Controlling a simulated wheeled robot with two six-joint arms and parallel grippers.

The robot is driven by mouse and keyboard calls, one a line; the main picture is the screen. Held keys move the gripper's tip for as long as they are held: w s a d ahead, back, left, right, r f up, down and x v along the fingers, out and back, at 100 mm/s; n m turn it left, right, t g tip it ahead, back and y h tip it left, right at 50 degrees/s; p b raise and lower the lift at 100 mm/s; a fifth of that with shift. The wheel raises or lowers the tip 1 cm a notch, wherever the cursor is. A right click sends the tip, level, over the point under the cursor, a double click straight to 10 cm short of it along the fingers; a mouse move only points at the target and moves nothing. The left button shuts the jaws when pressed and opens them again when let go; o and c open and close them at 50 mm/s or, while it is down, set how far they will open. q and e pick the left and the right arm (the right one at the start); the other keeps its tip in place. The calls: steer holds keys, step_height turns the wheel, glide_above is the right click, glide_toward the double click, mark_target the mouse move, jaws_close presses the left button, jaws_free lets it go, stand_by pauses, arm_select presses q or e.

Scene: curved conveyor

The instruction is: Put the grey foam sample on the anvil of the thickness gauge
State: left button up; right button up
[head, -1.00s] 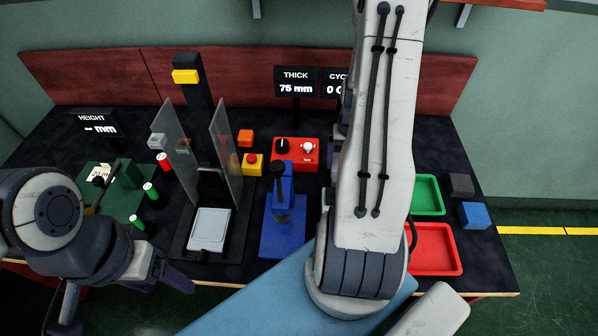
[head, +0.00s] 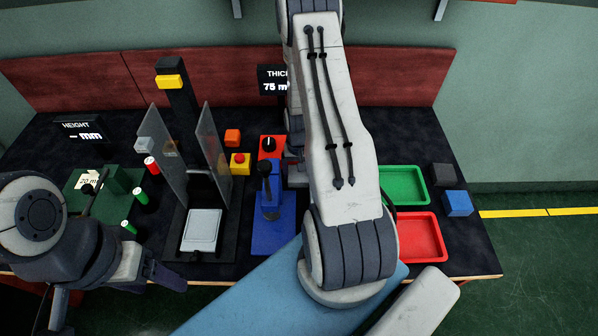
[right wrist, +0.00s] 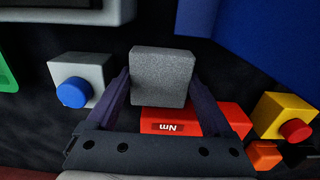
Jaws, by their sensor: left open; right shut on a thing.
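A speckled grey foam block (right wrist: 161,77) sits between the fingers of my right gripper (right wrist: 160,88) in the right wrist view, and the gripper is shut on it. In the head view my right arm hides this gripper and block. A blue surface (right wrist: 265,35) also shows at the upper right of the wrist view. My left gripper (head: 163,277) is open and empty near the front left table edge.
A press with clear guards and a pale plate (head: 202,230) stands left of the blue stand. A red box with a knob (head: 268,145) is behind it.

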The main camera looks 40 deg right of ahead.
steer(key=shift+f, duration=0.1)
steer(key=o, duration=1)
